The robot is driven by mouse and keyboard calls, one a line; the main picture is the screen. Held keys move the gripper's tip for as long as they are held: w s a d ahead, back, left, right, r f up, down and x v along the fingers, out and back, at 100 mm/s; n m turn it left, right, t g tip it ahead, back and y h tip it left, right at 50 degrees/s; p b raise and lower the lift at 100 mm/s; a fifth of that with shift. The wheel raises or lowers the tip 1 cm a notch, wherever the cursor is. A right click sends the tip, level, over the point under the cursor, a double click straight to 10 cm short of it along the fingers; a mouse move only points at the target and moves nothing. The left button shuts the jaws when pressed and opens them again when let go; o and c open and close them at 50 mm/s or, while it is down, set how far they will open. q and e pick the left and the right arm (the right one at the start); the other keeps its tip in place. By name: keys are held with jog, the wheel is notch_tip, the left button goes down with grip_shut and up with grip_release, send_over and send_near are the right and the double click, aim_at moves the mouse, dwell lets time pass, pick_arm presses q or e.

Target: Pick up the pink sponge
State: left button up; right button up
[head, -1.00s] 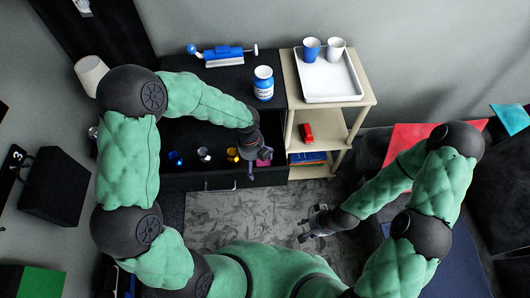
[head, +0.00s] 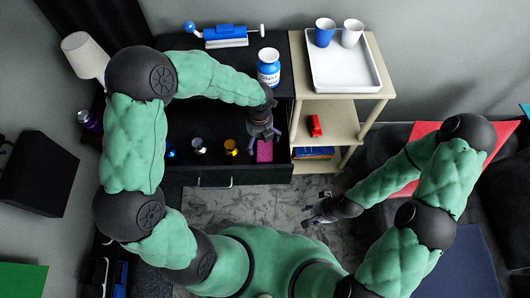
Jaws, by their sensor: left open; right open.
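The pink sponge (head: 265,151) lies in the open drawer (head: 215,180) of the black cabinet, near the drawer's right end. My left gripper (head: 264,146) is open and points down right over the sponge, covering part of it. I cannot tell whether the fingers touch it. My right gripper (head: 313,214) is open and empty above the grey patterned rug, well away from the sponge.
In the drawer left of the sponge are small blue, silver and gold items (head: 230,146). A beige shelf (head: 335,108) with a white tray (head: 345,84) and cups stands right. The rug (head: 270,205) is clear.

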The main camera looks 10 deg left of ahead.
aim_at(261, 150)
pick_arm(q)
notch_tip(261, 150, down, 3)
jog(key=shift+f+b, duration=0.15)
jog(key=shift+b, duration=0.4)
jog(key=shift+d+f+b, duration=0.2)
jog(key=shift+f+b, duration=1.4)
jog(key=shift+f, duration=0.95)
jog(key=shift+r, duration=0.1)
jog(key=c, duration=0.8)
